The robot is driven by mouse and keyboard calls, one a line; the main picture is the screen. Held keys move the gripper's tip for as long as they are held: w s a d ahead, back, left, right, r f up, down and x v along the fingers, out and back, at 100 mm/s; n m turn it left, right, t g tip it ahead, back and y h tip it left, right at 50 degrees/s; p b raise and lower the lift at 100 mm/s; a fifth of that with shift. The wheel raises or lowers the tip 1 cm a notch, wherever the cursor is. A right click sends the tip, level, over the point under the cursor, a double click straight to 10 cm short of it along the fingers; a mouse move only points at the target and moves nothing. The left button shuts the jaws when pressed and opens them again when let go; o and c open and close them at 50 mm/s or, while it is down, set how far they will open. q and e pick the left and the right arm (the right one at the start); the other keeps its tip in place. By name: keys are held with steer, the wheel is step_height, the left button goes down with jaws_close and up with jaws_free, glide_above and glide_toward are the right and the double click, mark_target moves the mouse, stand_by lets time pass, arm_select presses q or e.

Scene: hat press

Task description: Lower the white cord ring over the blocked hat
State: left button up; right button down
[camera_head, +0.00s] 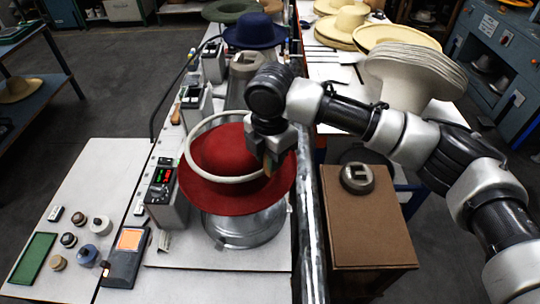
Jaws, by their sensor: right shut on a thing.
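The red blocked hat (225,195) sits on a round metal block stand (247,229) on the white bench. My right gripper (270,165) is shut on the white cord ring (190,163) at its right side. The ring is around or just above the red crown and looks tilted, its far left edge higher in the picture. Whether it touches the hat I cannot tell. The gripper hides part of the ring and the crown's right side. My left gripper is not in view.
A control box (166,195) stands close left of the hat. A metal rail (307,230) runs along the bench's right. Beyond it are a brown box (360,225) and stacked cream hats (410,75). A blue hat (255,31) stands behind.

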step_height(320, 180, down, 4)
steer(key=b, duration=0.3)
steer(key=shift+r, duration=0.1)
steer(key=shift+f, duration=1.8)
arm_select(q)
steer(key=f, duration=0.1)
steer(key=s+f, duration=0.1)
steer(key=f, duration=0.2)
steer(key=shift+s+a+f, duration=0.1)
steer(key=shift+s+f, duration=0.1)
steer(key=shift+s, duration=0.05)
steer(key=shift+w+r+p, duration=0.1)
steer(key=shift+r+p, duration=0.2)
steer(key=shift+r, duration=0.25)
arm_select(e)
steer(key=shift+r, duration=0.1)
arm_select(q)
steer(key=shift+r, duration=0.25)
arm_select(e)
steer(key=shift+f, duration=0.4)
steer(key=c, duration=0.9)
jaws_free()
arm_select(q)
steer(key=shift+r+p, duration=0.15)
steer(key=shift+p, duration=0.25)
arm_select(e)
steer(key=shift+r, duration=0.15)
